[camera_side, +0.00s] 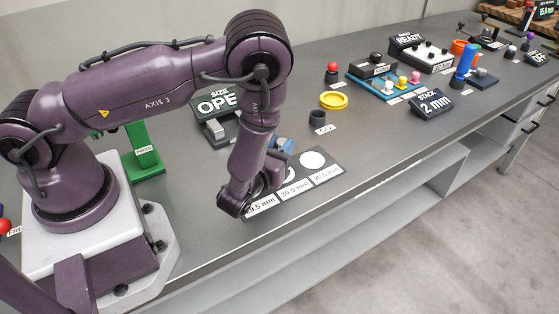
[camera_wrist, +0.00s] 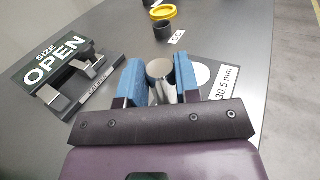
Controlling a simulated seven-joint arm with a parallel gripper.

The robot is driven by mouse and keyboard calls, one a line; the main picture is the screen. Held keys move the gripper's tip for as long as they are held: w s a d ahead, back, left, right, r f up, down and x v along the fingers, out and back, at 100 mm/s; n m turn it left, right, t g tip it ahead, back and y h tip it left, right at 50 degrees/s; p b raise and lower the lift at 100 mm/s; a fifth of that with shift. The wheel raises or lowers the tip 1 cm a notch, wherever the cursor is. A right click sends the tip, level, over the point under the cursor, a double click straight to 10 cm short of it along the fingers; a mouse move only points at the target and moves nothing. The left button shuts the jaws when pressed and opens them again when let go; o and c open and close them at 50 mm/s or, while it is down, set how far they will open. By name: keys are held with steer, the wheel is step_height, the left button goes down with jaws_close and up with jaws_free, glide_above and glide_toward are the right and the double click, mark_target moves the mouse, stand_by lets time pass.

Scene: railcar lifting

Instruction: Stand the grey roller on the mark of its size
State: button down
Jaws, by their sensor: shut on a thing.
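The grey roller (camera_wrist: 160,70) stands upright between the blue fingers of my gripper (camera_wrist: 161,84) in the wrist view. My gripper is shut on it. In the side view my gripper (camera_side: 283,144) is low at the back edge of the dark mark plate (camera_side: 328,167), and I cannot make out the roller there. The plate carries labels 29.5 mm, 30.0 mm and 30.5 mm. The white 30.5 mm mark (camera_side: 312,160) is bare, right of the roller. The 30.0 mm mark (camera_side: 290,175) is partly hidden by my arm; the 29.5 mm mark is hidden. I cannot tell whether the roller touches the plate.
A gauge with the sign SIZE OPEN (camera_wrist: 55,60) stands left of my gripper. A dark cup (camera_side: 317,117) and a yellow ring (camera_side: 333,100) stand behind the plate. A STACK 2 mm sign (camera_side: 432,104) is farther right. The bench front edge is close to the plate.

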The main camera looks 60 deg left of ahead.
steer(key=shift+f, duration=1.85)
steer(key=shift+f, duration=0.15)
steer(key=c, duration=0.8)
jaws_free()
